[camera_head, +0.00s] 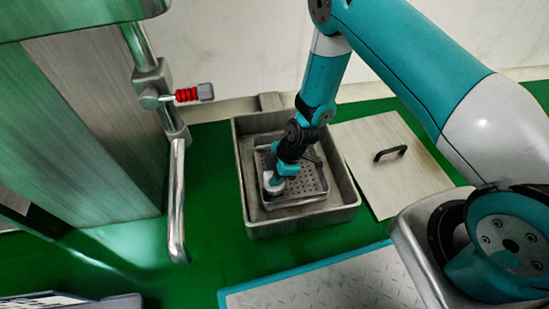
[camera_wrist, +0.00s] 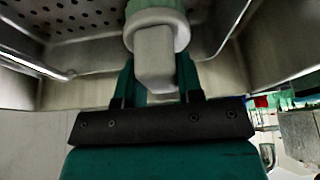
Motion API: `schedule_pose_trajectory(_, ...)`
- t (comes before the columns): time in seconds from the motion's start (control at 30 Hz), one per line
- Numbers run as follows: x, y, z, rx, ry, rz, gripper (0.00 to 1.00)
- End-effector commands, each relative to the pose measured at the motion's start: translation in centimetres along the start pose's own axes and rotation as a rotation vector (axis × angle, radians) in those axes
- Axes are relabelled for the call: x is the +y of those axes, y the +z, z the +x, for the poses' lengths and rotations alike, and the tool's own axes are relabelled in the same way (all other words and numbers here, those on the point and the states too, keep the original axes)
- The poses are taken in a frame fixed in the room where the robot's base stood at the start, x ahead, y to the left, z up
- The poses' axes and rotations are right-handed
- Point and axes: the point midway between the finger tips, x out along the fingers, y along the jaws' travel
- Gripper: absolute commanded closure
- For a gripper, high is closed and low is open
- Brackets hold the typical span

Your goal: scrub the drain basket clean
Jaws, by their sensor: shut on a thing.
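The drain basket (camera_head: 311,188) is a square metal tray with a perforated floor and a wire handle. It sits inside a grey metal drain basin (camera_head: 347,213). Its holes also show at the upper left of the wrist view (camera_wrist: 85,18). My gripper (camera_head: 283,170) reaches down into the basket near its left side. It is shut on a scrub brush (camera_wrist: 154,52) with a pale block-like handle and a round head with a green rim. In the head view the brush (camera_head: 273,185) is low at the basket floor; I cannot tell whether it touches.
A flat metal cover with a black handle (camera_head: 390,170) lies on the green floor right of the basin. A metal pipe with a red-handled valve (camera_head: 188,94) stands at the left beside a machine panel (camera_head: 90,120). A tread plate (camera_head: 330,286) lies in front.

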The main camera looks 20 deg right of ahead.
Motion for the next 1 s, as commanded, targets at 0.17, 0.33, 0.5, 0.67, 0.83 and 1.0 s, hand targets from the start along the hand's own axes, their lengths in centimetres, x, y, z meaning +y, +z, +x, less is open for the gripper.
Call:
schedule_pose_trajectory(0.17,0.0,-1.2,-1.9,0.001,0.000,-0.008,0.88)
schedule_pose_trajectory(0.33,0.0,-2.0,-3.2,0.001,-0.002,-0.012,0.88)
schedule_pose_trajectory(0.5,-0.1,-2.8,-4.6,0.001,-0.003,-0.015,0.88)
schedule_pose_trajectory(0.67,-0.1,-3.3,-5.4,0.001,-0.005,-0.017,0.88)
schedule_pose_trajectory(0.83,-0.1,-3.4,-5.5,0.001,-0.005,-0.018,0.88)
schedule_pose_trajectory(1.0,-0.1,-3.3,-5.4,0.001,-0.005,-0.017,0.88)
